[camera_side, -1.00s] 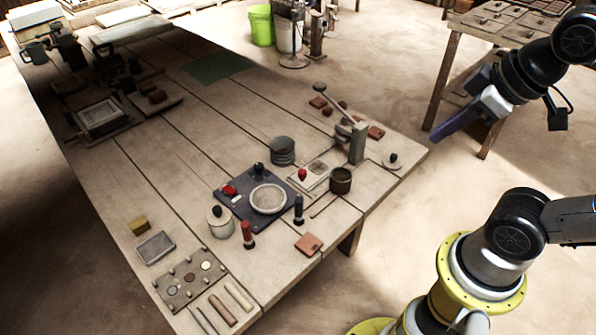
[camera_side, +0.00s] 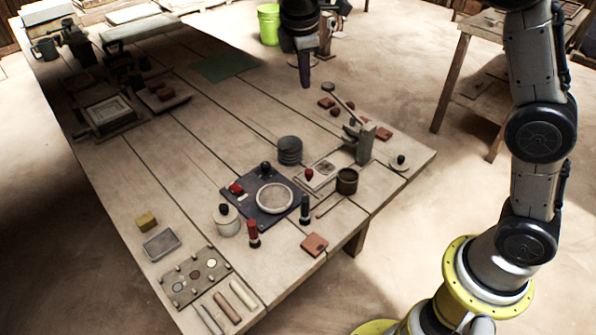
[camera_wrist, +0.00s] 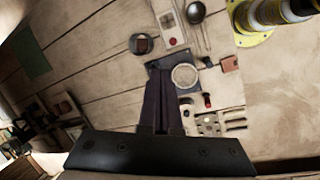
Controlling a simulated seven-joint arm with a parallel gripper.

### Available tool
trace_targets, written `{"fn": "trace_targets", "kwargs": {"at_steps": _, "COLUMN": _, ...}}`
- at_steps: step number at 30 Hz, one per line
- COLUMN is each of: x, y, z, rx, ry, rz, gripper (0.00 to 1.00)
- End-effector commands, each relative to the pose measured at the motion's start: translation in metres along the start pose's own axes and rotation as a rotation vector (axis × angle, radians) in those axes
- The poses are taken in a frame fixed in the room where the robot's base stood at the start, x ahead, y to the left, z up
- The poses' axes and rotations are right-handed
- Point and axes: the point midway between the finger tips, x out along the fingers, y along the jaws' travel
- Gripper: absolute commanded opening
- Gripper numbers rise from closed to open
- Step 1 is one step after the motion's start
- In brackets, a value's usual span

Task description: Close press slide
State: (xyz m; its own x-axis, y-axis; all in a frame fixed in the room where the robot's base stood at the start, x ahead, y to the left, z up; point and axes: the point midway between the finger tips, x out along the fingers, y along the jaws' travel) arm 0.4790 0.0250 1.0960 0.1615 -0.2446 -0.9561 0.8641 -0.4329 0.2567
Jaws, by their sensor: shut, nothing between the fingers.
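The tile press (camera_side: 364,146) is a grey upright block with a long ball-ended lever (camera_side: 340,100), near the table's right edge. A light flat plate with a grey inset and a red knob (camera_side: 309,174), which looks like the press slide, lies left of the block. The plate also shows at the top of the wrist view (camera_wrist: 171,25). I cannot tell how far it is pulled out. My gripper (camera_side: 305,84) is shut and empty, pointing down above the far part of the table, well apart from the press. Its dark fingers show in the wrist view (camera_wrist: 161,84).
A dark blue board (camera_side: 250,207) with a pale round dish (camera_side: 274,197) lies nearer the front. A green mat (camera_side: 225,66) lies farther back, with bare planks between.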

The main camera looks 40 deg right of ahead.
Motion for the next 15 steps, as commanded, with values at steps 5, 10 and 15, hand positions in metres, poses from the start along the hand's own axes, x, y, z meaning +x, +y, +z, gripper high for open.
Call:
{"fn": "trace_targets", "kwargs": {"at_steps": 5, "x": 0.074, "y": 0.007, "z": -0.054, "rx": -0.124, "ry": -0.082, "rz": -0.064, "gripper": 0.00}}
{"fn": "trace_targets", "kwargs": {"at_steps": 10, "x": 0.142, "y": -0.006, "z": -0.091, "rx": -0.197, "ry": -0.146, "rz": -0.123, "gripper": 0.00}}
{"fn": "trace_targets", "kwargs": {"at_steps": 15, "x": 0.189, "y": -0.030, "z": -0.106, "rx": -0.245, "ry": -0.193, "rz": -0.182, "gripper": 0.00}}
